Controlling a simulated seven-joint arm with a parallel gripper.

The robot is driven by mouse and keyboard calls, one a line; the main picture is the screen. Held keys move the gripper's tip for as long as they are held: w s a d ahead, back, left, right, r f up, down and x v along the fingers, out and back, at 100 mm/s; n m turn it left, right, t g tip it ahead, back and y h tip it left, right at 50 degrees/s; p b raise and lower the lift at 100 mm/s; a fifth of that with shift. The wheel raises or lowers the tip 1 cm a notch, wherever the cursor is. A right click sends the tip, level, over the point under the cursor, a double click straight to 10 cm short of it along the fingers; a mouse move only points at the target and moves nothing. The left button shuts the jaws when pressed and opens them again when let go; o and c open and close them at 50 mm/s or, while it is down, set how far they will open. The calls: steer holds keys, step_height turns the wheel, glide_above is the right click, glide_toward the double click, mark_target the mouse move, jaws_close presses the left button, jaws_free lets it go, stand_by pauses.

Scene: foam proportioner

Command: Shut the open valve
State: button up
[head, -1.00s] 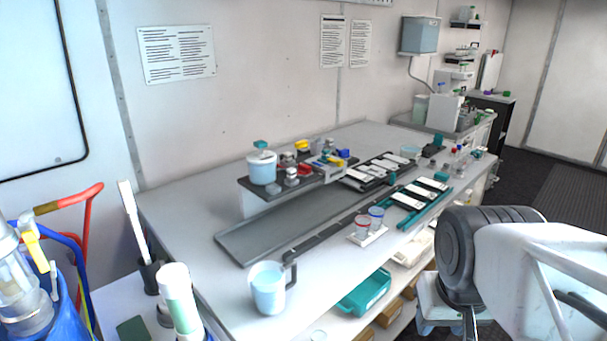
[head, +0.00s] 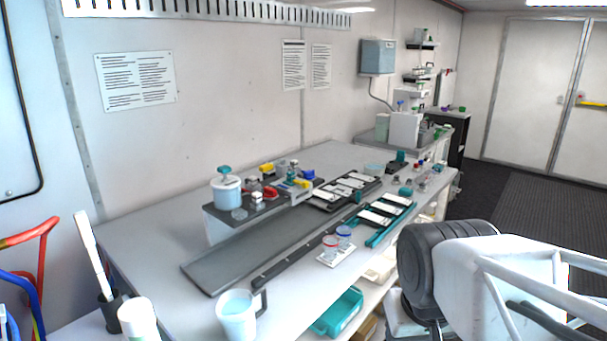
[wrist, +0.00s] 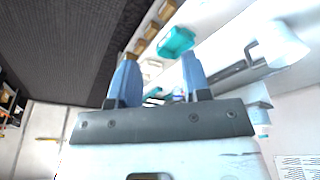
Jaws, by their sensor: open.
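A small fitting assembly stands on a dark raised platform (head: 222,222) on the bench in the head view. It has a red part (head: 270,192), a yellow part (head: 267,169) and a blue part (head: 308,174) close together. They are too small to tell which is the open valve. A white tub (head: 226,196) with a teal top stands at the platform's left end. My gripper (wrist: 160,76) shows in the wrist view with its two blue fingers apart and nothing between them. It is away from the fittings, and the head view does not show its fingers.
A pale blue jug (head: 237,318) stands at the bench's front left. Red-rimmed (head: 330,246) and blue-rimmed (head: 344,236) cups sit near the front edge. A teal bin (head: 338,312) lies on the shelf below. The bench surface left of the grey tray (head: 215,270) is clear.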

steer(key=w+a+r+m, duration=0.1)
steer(key=w+r, duration=0.4)
steer(key=w, duration=0.8)
steer(key=w+a+r+m+g, duration=0.15)
steer(key=w+r, duration=0.25)
steer(key=w, duration=0.9)
steer(key=w+r+m, duration=0.2)
steer(key=w+r, duration=0.3)
steer(key=w, duration=0.8)
steer(key=m+g, duration=0.1)
steer(key=m, duration=0.3)
glide_above(309, 175)
step_height(309, 175, down, 9)
steer(key=shift+w+d+f, duration=0.1)
steer(key=shift+w+f, duration=0.3)
steer(key=shift+w, duration=0.35)
steer(key=shift+f, duration=0.1)
steer(key=shift+f, duration=3.8)
jaws_close()
